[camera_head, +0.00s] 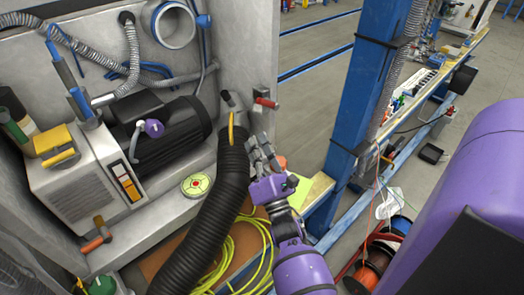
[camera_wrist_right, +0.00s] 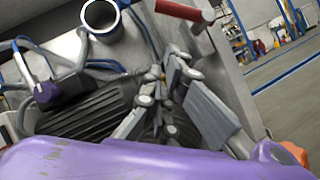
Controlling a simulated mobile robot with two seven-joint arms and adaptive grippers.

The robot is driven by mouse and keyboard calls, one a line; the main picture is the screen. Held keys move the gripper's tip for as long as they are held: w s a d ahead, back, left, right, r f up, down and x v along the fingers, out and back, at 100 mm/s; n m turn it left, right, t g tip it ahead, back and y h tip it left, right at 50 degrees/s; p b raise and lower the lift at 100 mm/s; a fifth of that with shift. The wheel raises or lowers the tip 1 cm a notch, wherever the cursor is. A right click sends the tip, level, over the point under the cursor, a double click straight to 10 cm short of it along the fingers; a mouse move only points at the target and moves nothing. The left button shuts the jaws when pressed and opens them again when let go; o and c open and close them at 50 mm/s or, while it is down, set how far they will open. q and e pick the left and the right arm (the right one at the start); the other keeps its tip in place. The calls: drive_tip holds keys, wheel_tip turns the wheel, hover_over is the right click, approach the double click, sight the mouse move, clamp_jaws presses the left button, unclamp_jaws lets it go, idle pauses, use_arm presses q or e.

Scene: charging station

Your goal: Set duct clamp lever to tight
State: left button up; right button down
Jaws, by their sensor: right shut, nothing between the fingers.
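A black corrugated duct (camera_head: 205,215) rises to the machine wall. A narrow yellow piece (camera_head: 231,127) stands at its upper end, with a grey fitting (camera_head: 229,98) just above. I cannot tell for sure which part is the clamp lever. A red-handled lever (camera_head: 265,103) sticks out of the wall to the right; its red handle (camera_wrist_right: 180,9) also shows at the top of the right wrist view. My right gripper (camera_head: 259,140) is shut and empty, right of the duct's upper end and below the red handle. Its fingers (camera_wrist_right: 161,76) partly cover the duct in the wrist view. My left gripper is out of view.
A black ribbed motor (camera_head: 165,135) and a light box (camera_head: 75,185) stand left of the duct. A round pipe opening (camera_head: 173,25) is above. Yellow-green cable (camera_head: 240,250) lies below. A blue post (camera_head: 365,80) stands to the right.

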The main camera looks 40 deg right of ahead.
sight(265, 102)
use_arm(q)
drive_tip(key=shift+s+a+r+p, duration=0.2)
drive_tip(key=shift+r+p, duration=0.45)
drive_tip(key=shift+p, duration=0.15)
use_arm(e)
drive_tip(key=w+d+r, duration=0.3)
drive_tip(key=r, duration=0.1)
drive_tip(key=shift+w+r, duration=0.15)
drive_tip(key=shift+r, duration=0.05)
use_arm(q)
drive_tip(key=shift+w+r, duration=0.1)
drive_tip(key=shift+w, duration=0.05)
